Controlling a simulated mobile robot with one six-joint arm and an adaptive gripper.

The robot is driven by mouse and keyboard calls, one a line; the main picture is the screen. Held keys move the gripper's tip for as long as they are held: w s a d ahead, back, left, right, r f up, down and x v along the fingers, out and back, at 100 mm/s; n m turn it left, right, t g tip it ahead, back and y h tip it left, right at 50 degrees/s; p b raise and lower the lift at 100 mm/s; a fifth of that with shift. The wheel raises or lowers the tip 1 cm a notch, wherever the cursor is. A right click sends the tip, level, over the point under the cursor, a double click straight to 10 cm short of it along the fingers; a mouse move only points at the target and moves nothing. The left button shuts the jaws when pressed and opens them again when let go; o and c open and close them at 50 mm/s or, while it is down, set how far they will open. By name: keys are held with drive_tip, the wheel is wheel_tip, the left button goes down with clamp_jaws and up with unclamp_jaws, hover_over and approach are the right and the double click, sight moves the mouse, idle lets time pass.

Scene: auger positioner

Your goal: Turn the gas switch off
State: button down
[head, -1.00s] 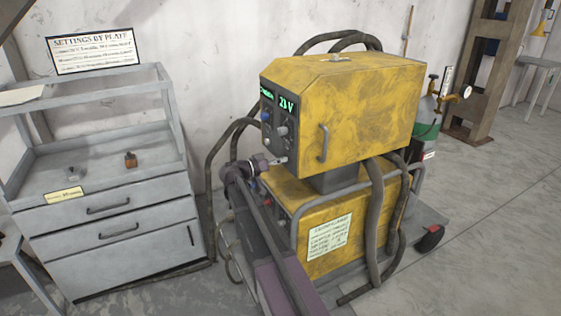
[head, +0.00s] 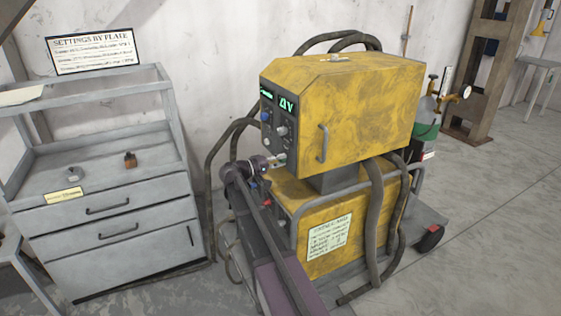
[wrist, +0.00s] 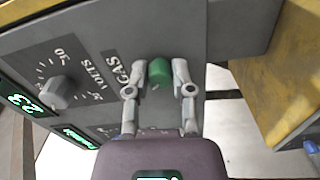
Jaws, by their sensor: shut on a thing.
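The yellow welding machine (head: 345,105) stands on a yellow lower unit, with its dark control panel (head: 276,125) facing left. In the wrist view the green gas switch (wrist: 159,71) sits on the grey panel beside the printed word GAS (wrist: 116,68). My gripper (wrist: 156,68) has one finger on each side of the switch and is shut on it. In the head view my gripper (head: 279,160) is at the lower part of the panel, and the switch cannot be made out there.
A volts knob (wrist: 57,92) and a lit green display (wrist: 24,104) are beside the switch. A grey cabinet (head: 110,215) stands at the left, a gas bottle (head: 425,120) behind the machine. Thick hoses (head: 377,220) hang around it.

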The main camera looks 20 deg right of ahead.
drive_tip(key=shift+n, duration=0.9)
drive_tip(key=shift+c, duration=2.4)
unclamp_jaws()
drive_tip(key=a, duration=1.2)
drive_tip(key=shift+s, duration=0.2)
